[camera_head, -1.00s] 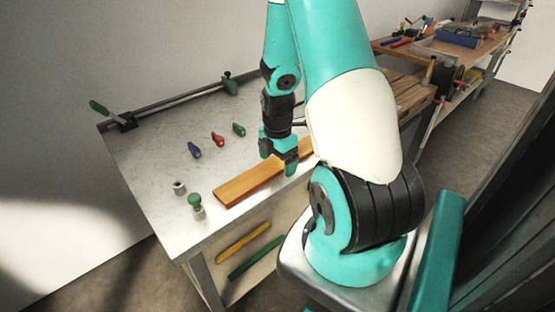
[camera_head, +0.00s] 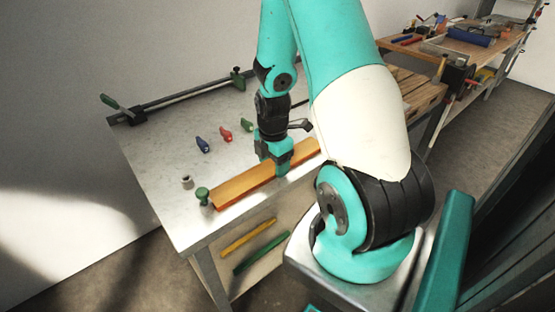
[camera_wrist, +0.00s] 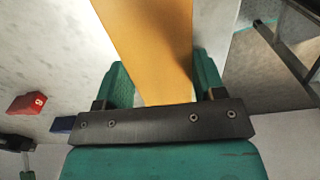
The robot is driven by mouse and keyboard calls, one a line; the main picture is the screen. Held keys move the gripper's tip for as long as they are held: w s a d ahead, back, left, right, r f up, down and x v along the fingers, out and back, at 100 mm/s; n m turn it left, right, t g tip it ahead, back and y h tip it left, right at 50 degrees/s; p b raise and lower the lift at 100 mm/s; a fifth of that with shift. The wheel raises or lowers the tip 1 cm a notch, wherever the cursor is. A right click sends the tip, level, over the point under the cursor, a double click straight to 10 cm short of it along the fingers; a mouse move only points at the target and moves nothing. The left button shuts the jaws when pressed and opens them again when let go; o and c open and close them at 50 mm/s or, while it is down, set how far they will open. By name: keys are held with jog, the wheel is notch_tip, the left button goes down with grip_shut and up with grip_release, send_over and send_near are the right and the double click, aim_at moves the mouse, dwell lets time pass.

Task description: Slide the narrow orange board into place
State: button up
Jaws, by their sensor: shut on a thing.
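The narrow orange board (camera_head: 243,187) lies along the front edge of the pale table. Its left end is right by a green-topped knob (camera_head: 202,195); I cannot tell whether they touch. My gripper (camera_head: 275,167) points down over the board right of its middle. In the wrist view, its green fingers (camera_wrist: 163,82) straddle the board (camera_wrist: 150,35) and are shut on its two long sides. The board's right end is partly hidden behind my arm in the head view.
A small grey cylinder (camera_head: 187,182) stands near the knob. Blue (camera_head: 203,145), red (camera_head: 226,134) and green (camera_head: 247,125) small pieces lie behind the board. A clamp bar (camera_head: 180,97) runs along the table's back edge. Yellow and green strips (camera_head: 248,237) are on the lower shelf.

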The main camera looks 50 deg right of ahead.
jog(key=o, duration=1.1)
notch_tip(320, 180, up, 17)
jog(key=shift+r+p, duration=0.2)
jog(key=shift+p, duration=0.2)
